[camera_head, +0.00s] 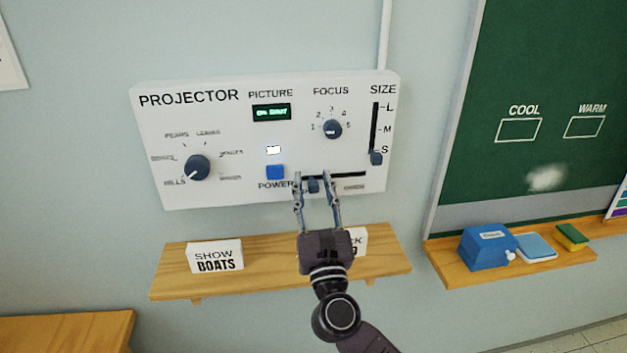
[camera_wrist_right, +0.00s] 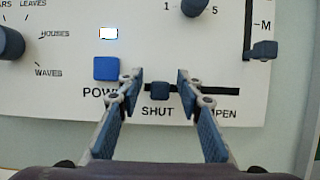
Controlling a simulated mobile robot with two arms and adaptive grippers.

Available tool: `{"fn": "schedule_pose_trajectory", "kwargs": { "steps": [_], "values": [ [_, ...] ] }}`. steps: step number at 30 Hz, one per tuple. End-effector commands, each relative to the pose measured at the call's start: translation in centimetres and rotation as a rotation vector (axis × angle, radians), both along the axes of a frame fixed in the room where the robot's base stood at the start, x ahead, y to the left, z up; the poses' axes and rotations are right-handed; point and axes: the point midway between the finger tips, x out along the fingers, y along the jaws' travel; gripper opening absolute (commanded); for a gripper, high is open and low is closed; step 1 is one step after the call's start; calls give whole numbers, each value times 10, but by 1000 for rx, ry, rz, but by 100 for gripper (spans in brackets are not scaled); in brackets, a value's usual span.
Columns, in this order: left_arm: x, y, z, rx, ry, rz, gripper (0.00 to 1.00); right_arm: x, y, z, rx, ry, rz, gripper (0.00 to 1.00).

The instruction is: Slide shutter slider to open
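The shutter slider (camera_head: 313,185) is a small dark knob on a horizontal black slot (camera_head: 350,176) at the bottom of the white projector panel (camera_head: 225,120). In the right wrist view the slider (camera_wrist_right: 160,91) sits at the left end of the slot, above the word SHUT; OPEN is at the right, partly covered by a finger. My right gripper (camera_head: 312,177) is open, one finger on each side of the slider. In the right wrist view small gaps show between the slider and both fingers. My left gripper is not in view.
A blue power button (camera_head: 275,172) is just left of the gripper. A wooden shelf (camera_head: 190,285) with a SHOW BOATS card (camera_head: 215,256) runs below the panel; a second card is partly hidden by my gripper.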

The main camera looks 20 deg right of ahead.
Motion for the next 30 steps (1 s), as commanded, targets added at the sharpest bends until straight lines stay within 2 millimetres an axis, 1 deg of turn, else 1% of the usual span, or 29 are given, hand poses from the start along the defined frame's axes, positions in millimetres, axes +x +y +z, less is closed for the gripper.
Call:
{"fn": "schedule_pose_trajectory", "kwargs": {
  "steps": [7, 15, 16, 26, 29, 30],
  "values": [
    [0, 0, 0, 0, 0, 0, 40, 1, 0, 0, 0, 0, 0, 32],
    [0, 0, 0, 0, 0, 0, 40, 1, 0, 0, -1, 0, 0, 2],
    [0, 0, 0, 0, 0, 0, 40, 1, 0, 0, -1, 0, 0, 0],
    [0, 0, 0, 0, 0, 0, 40, 0, -1, -1, -1, 1, 0, 0],
    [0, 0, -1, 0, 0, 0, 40, -3, -12, -2, -2, 3, -2, 0],
    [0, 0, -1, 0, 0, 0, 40, -5, -20, -2, -2, 3, -4, 0]
  ]
}}
